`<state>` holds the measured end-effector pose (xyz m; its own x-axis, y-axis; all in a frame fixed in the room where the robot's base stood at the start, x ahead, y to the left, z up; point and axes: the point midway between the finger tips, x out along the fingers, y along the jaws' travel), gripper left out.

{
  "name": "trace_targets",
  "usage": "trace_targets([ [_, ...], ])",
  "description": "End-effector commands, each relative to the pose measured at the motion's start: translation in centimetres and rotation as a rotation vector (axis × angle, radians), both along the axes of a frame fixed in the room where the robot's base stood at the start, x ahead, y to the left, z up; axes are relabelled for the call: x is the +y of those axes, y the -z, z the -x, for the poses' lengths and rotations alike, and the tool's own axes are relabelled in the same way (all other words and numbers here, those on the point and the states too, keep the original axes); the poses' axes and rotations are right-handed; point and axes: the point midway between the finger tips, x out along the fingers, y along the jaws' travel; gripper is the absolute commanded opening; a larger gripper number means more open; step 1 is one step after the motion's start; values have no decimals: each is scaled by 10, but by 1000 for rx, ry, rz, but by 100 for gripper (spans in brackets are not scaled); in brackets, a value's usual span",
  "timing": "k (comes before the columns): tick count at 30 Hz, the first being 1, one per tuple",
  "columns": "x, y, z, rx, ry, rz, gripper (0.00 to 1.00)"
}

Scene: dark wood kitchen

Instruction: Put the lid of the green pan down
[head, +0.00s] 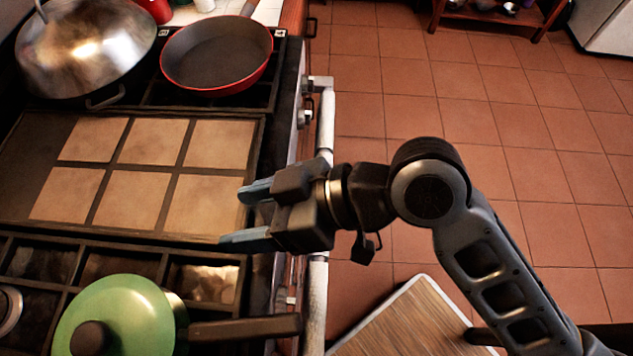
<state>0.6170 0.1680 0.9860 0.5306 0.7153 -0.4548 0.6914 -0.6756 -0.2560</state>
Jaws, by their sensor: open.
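The green pan lid (125,308) has a dark round knob (90,338). It lies at the bottom left, over the near grate of the stove. The green pan (182,318) shows only as a strip at the lid's right side, with its dark handle (245,328) pointing right. The lid appears to sit on the pan. My gripper (243,215) is open and empty, with its two fingers pointing left over the right edge of the tiled middle section. It is apart from the lid, above and to its right in the picture.
A red frying pan (217,60) and a large metal dome lid (85,45) are on the far burners. The tiled section (150,175) is bare. A white rail (318,215) runs along the stove front. A wooden board (415,325) is at the bottom. Tiled floor (500,150) is open at right.

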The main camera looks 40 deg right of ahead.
Motion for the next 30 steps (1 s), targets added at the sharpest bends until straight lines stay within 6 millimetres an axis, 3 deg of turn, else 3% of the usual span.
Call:
trace_targets([
  [1,-16,15,8,20,91,5,65],
  [6,-69,44,35,15,375,36,65],
  [11,-116,53,73,-38,586,80,65],
  [15,-147,46,114,-112,717,122,65],
  [19,-163,28,151,-191,786,147,65],
  [24,-168,5,183,-270,815,159,65],
  [30,-168,-6,195,-308,817,159,65],
])
